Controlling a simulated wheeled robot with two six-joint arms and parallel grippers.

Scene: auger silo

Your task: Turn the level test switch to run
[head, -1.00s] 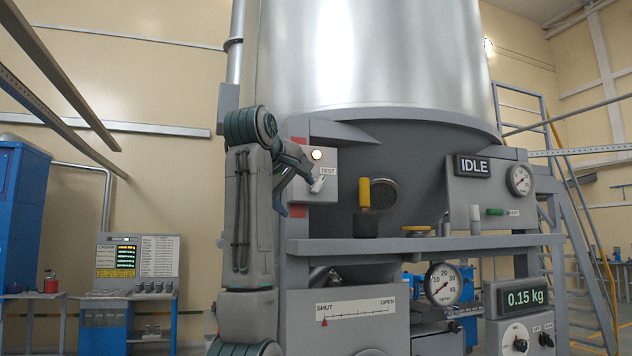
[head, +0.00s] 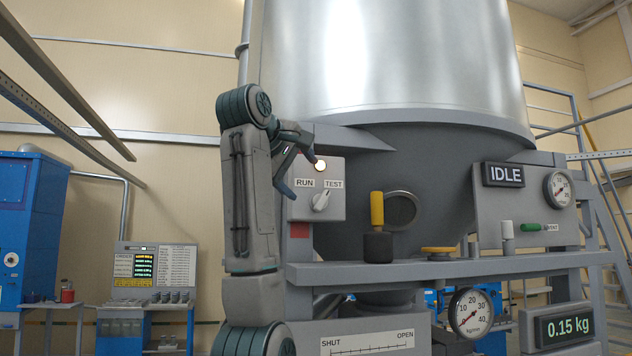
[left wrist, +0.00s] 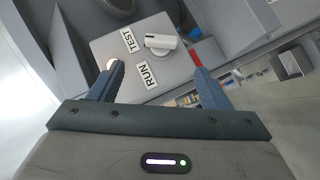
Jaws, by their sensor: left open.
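The level test switch (head: 321,201) is a white knob on a small grey panel (head: 332,212), with a RUN label (head: 304,183) at its upper left and a TEST label (head: 333,184) at its upper right. Its handle tilts up toward TEST. My left gripper (head: 302,173) is open and empty, up and left of the knob and apart from it. In the left wrist view the knob (left wrist: 160,42) lies beyond the gap between the open fingers (left wrist: 156,72), near the TEST label (left wrist: 128,40). My right gripper is not in view.
A lit round lamp (head: 320,165) sits above the labels, close to a fingertip. A shelf (head: 450,266) below carries a yellow-handled item (head: 377,225). The silo (head: 400,60) rises behind. An IDLE display (head: 503,174) stands at the right.

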